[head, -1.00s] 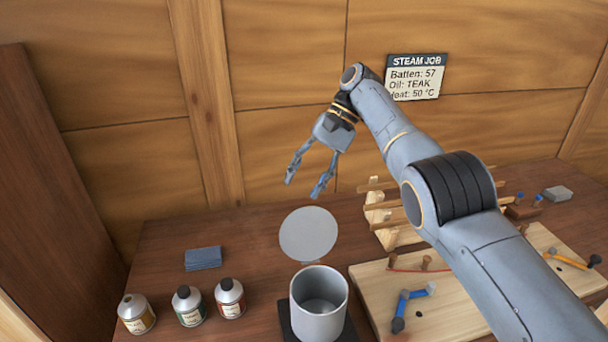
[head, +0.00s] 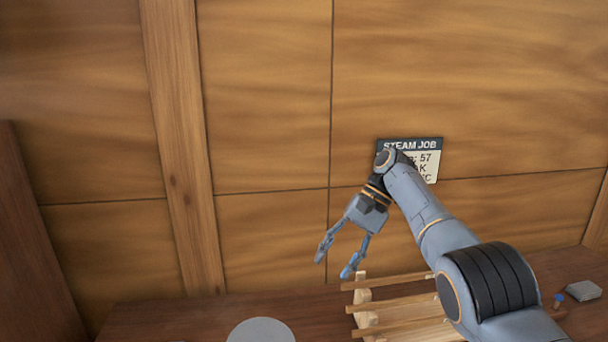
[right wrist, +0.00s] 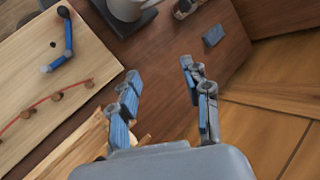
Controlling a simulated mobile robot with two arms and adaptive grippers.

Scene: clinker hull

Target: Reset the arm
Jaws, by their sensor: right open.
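My right gripper (head: 340,263) is open and empty, in the air in front of the plank wall in the head view. Its two fingers point down and to the left, above the back of the bench and beside the wooden rack (head: 400,308). In the right wrist view its fingers (right wrist: 160,88) are spread with nothing between them, and the dark bench shows behind. My left gripper is in neither view.
A steam job sign (head: 424,160) hangs on the wall, partly hidden by my right arm. A round grey disc (head: 261,331) and a grey block (head: 583,291) are on the bench (head: 170,318). The right wrist view shows a pale board (right wrist: 55,80), a blue linkage (right wrist: 67,42), a grey pot (right wrist: 124,8) and a blue block (right wrist: 213,36).

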